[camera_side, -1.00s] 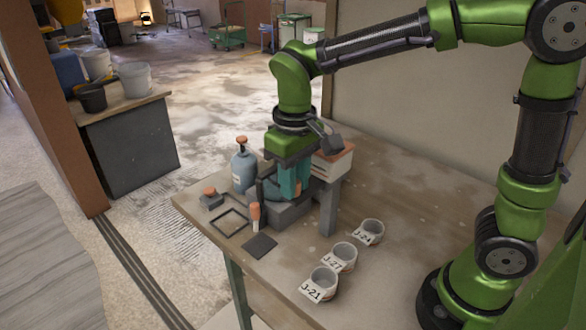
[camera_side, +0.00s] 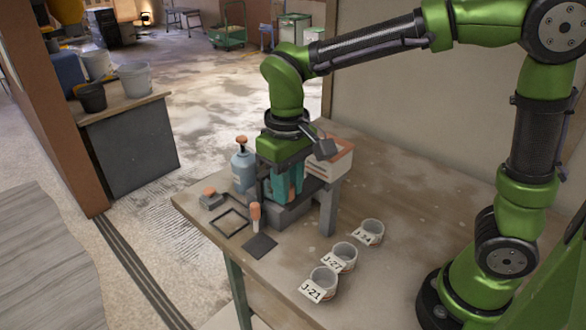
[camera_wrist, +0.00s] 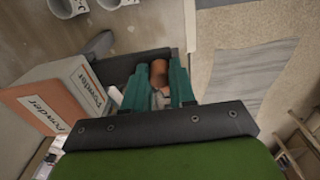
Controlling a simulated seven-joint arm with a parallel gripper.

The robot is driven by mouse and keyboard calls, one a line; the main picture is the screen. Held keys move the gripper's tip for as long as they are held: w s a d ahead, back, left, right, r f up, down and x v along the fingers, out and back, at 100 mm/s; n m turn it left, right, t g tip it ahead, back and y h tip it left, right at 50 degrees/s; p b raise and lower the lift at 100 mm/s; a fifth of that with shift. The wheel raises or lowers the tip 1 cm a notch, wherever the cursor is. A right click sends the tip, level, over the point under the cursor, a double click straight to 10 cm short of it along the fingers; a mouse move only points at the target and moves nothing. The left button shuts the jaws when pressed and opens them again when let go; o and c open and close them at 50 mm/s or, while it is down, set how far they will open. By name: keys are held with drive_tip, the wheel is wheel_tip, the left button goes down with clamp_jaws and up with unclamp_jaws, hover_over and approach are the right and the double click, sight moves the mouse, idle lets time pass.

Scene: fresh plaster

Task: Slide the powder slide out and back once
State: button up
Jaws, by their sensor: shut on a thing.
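The powder box (camera_side: 332,162), white with an orange top, stands on grey supports behind and right of my gripper. In the wrist view the powder box (camera_wrist: 62,92) is at the left, with "Powder" labels. My gripper (camera_side: 287,186) points down beside it, low over the grey base (camera_side: 290,214). In the wrist view the teal fingers of my gripper (camera_wrist: 160,100) are close together on a small pale part, which I take for the powder slide (camera_wrist: 158,102). Most of the slide is hidden by the fingers and the base.
An orange-topped holder (camera_side: 255,215) stands close in front of the fingers. A blue-grey pump bottle (camera_side: 243,170) stands behind left. A dark frame (camera_side: 230,221) and dark pad (camera_side: 260,246) lie near the table edge. Three labelled cups (camera_side: 345,255) stand at right front.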

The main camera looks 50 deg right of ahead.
drive_tip(key=shift+d, duration=1.6)
drive_tip(key=shift+w, duration=0.1)
drive_tip(key=o, duration=0.8)
drive_tip(key=shift+c, duration=0.2)
wheel_tip(320, 180, up, 8)
